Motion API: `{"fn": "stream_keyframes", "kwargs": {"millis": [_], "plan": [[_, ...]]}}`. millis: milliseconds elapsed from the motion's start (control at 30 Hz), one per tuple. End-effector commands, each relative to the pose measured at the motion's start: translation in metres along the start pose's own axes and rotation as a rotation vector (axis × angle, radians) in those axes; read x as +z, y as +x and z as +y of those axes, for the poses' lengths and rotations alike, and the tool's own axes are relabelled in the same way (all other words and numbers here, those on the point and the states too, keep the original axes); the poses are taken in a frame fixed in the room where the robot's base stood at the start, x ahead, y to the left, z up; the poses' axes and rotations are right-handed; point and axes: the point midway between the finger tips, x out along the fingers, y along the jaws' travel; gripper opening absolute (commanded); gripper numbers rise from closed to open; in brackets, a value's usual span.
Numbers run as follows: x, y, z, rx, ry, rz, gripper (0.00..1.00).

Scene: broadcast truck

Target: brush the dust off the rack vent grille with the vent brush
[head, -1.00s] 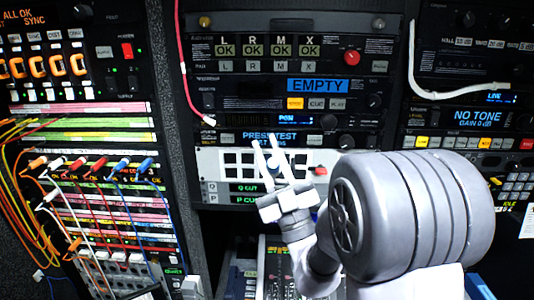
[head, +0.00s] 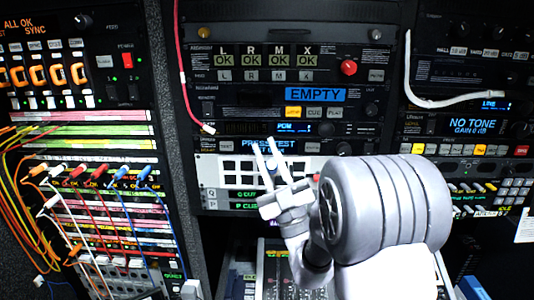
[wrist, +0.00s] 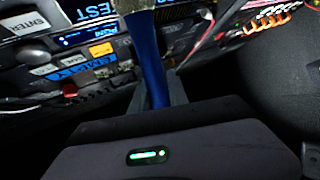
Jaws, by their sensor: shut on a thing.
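My gripper (head: 271,152) is in front of the middle rack, its two pale fingers pointing up before the white panel and the PRESS TEST strip. In the wrist view it is shut on a blue handle (wrist: 148,62), which I take for the vent brush. The handle runs up between the fingers to a greyish end (wrist: 130,5) cut off by the top edge. In the head view the brush is mostly hidden by the fingers. I cannot pick out the vent grille or its dust for sure.
A white panel (head: 207,172) with dark windows sits low in the middle rack. A red cable (head: 183,80) hangs at its left and a white cable (head: 409,75) at its right. Coloured patch leads (head: 122,172) stick out from the left rack. A mixing console (head: 273,268) lies below.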

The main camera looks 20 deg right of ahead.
Motion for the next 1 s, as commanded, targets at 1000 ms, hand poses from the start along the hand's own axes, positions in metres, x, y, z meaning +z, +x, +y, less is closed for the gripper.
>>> {"fn": "stream_keyframes", "kwargs": {"millis": [1000], "plan": [[0.026,-0.025,-0.011,0.000,0.000,0.001,0.00]]}}
